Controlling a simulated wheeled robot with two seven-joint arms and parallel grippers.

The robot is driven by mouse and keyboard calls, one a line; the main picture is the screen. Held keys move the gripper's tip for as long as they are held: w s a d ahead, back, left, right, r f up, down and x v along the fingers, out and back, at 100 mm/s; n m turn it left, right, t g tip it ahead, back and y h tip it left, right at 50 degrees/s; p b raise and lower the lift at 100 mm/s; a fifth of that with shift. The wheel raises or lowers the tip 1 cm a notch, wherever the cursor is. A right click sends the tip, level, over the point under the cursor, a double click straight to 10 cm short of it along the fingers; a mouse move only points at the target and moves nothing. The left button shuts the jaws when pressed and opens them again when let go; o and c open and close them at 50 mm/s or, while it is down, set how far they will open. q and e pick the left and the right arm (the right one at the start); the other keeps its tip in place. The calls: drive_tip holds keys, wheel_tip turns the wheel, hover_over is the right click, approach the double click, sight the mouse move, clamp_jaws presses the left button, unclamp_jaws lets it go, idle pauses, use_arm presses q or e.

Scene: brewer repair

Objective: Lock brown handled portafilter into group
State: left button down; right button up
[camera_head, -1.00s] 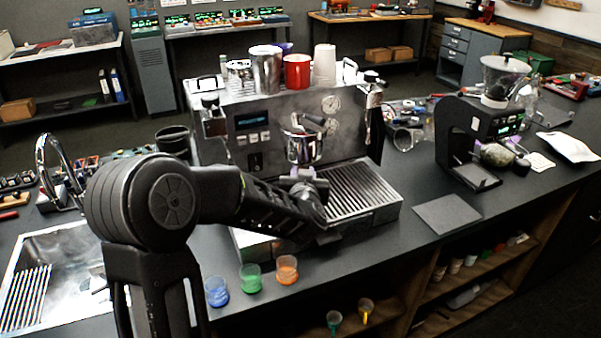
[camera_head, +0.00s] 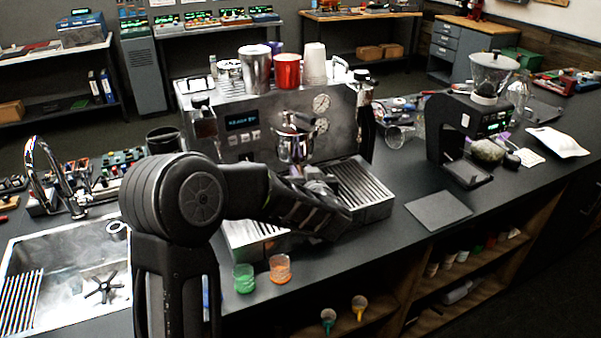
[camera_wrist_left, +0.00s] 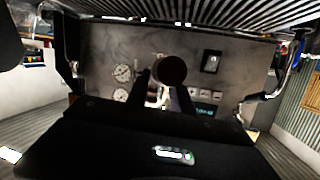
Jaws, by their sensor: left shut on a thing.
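The espresso machine (camera_head: 345,135) stands on the dark counter, with its shiny group (camera_head: 296,146) at the front. My left gripper (camera_head: 318,182) is just below and in front of the group, mostly hidden by my own arm in the head view. In the left wrist view, my left gripper's fingers (camera_wrist_left: 168,98) close around the portafilter handle (camera_wrist_left: 171,70), whose dark round end faces the camera. The portafilter's basket is hidden behind the handle, and I cannot tell how far it is seated in the group. My right gripper is out of view.
The drip tray (camera_head: 367,187) lies below the group. Green (camera_head: 243,278) and orange (camera_head: 280,268) cups stand near the counter's front edge. A sink (camera_head: 75,270) is at left, a grinder (camera_head: 470,135) at right. A flat dark mat (camera_head: 438,210) lies on bare counter between.

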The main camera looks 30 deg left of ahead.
use_arm(q)
drive_tip(key=shift+r, duration=0.15)
drive_tip(key=shift+w+d+n+g+y, duration=0.4)
drive_tip(key=shift+w+n+g+y, duration=0.1)
drive_tip(key=shift+n+g+y, duration=0.2)
drive_tip(key=shift+w+d+n+g+y, duration=0.45)
drive_tip(key=shift+w+n+g+y, duration=0.1)
drive_tip(key=shift+n+g, duration=0.15)
drive_tip(key=c, duration=1)
unclamp_jaws()
drive_tip(key=shift+s, duration=0.1)
drive_tip(key=shift+c, duration=0.2)
drive_tip(key=b+v, duration=0.2)
drive_tip(key=v, duration=0.5)
drive_tip(key=shift+s+d, duration=0.25)
drive_tip(key=shift+d, duration=0.05)
